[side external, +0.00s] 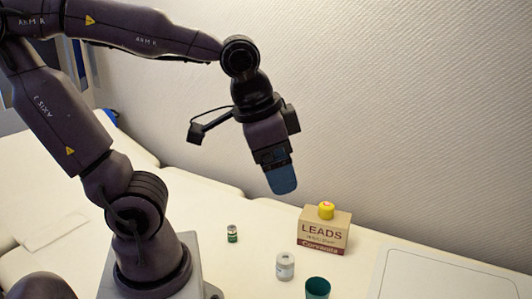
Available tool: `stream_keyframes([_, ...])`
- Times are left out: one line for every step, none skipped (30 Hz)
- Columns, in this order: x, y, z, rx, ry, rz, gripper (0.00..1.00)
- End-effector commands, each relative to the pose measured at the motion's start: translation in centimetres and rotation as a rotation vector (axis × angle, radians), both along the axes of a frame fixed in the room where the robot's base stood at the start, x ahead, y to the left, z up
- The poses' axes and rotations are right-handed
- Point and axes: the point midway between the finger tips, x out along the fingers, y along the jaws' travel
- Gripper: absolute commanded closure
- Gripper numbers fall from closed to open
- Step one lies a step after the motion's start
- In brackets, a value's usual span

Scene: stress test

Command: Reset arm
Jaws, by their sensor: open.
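My gripper (281,182) hangs from my raised arm, above the table and behind the small objects, with its blue fingers pointing down. From this side the fingers overlap, and nothing shows between or below them. It is apart from every object. A cardboard box marked LEADS (322,234) stands below and to the right of it. A small yellow item (326,210) sits on top of the box.
A small green vial (232,234), a white jar (285,266) and a teal cup (317,288) stand on the cream padded table (255,215). A pale flat board (440,275) lies at the right. A textured wall (420,120) rises behind.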

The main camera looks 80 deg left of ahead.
Motion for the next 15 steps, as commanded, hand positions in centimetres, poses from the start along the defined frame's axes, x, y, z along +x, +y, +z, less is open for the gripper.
stream_keyframes([-0.6,0.3,0.6,-0.033,-0.055,0.037,0.18])
stream_keyframes([-0.8,0.3,0.9,-0.052,-0.081,0.055,0.18])
stream_keyframes([-1.1,0.4,1.1,-0.069,-0.109,0.073,0.18])
stream_keyframes([-1.3,0.4,1.3,-0.082,-0.126,0.085,0.18])
stream_keyframes([-1.4,0.4,1.4,-0.092,-0.142,0.094,0.18])
stream_keyframes([-1.5,0.4,1.5,-0.101,-0.156,0.101,0.18])
stream_keyframes([-1.6,0.4,1.6,-0.106,-0.163,0.107,0.18])
stream_keyframes([-1.6,0.4,1.6,-0.109,-0.168,0.109,0.18])
stream_keyframes([-1.7,0.4,1.6,-0.113,-0.171,0.112,0.18])
stream_keyframes([-1.7,0.4,1.6,-0.113,-0.171,0.112,0.18])
stream_keyframes([-1.7,0.4,1.6,-0.113,-0.171,0.112,0.18])
stream_keyframes([-1.6,0.4,1.6,-0.113,-0.171,0.112,0.18])
stream_keyframes([-1.6,0.4,1.6,-0.112,-0.17,0.111,0.18])
stream_keyframes([-1.6,0.4,1.6,-0.112,-0.17,0.111,0.18])
stream_keyframes([-1.6,0.4,1.6,-0.111,-0.17,0.111,0.18])
